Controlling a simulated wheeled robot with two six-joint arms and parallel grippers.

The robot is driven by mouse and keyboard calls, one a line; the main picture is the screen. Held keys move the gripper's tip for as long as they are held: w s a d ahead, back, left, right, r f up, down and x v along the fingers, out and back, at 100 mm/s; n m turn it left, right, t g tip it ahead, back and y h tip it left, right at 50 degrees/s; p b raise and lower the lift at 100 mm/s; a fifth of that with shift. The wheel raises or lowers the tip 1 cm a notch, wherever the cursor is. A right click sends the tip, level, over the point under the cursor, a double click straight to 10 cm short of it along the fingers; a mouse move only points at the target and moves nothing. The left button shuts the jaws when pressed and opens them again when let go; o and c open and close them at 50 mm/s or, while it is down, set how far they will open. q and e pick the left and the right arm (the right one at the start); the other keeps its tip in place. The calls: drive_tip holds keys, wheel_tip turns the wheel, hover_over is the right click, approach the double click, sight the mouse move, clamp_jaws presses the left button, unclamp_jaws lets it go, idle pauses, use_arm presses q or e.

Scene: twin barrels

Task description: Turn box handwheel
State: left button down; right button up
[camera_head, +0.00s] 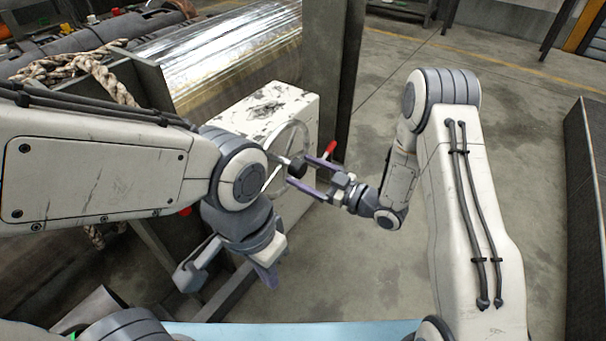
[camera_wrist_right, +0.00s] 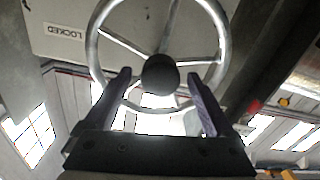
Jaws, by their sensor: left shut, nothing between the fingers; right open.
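The box (camera_head: 285,102) is pale and worn, with a silver spoked handwheel (camera_head: 276,184) on its front. The wheel has a dark round hub (camera_wrist_right: 160,74), also seen in the wrist view. My right gripper (camera_head: 298,168) is open in front of the wheel, its two purple fingers either side of the hub as seen in the wrist view. I cannot tell whether the fingers touch the wheel. My left gripper (camera_head: 267,277) is shut and empty, below and to the left of the wheel. My left arm hides part of the box and wheel rim.
A red-tipped part (camera_head: 331,147) sits beside the box's right side. A dark post (camera_head: 335,65) and a shiny barrel (camera_head: 220,55) stand behind. Open concrete floor (camera_head: 400,75) lies to the right.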

drive_tip(key=shift+w+a, duration=0.3)
drive_tip(key=shift+a, duration=0.15)
drive_tip(key=shift+c, duration=0.3)
clamp_jaws()
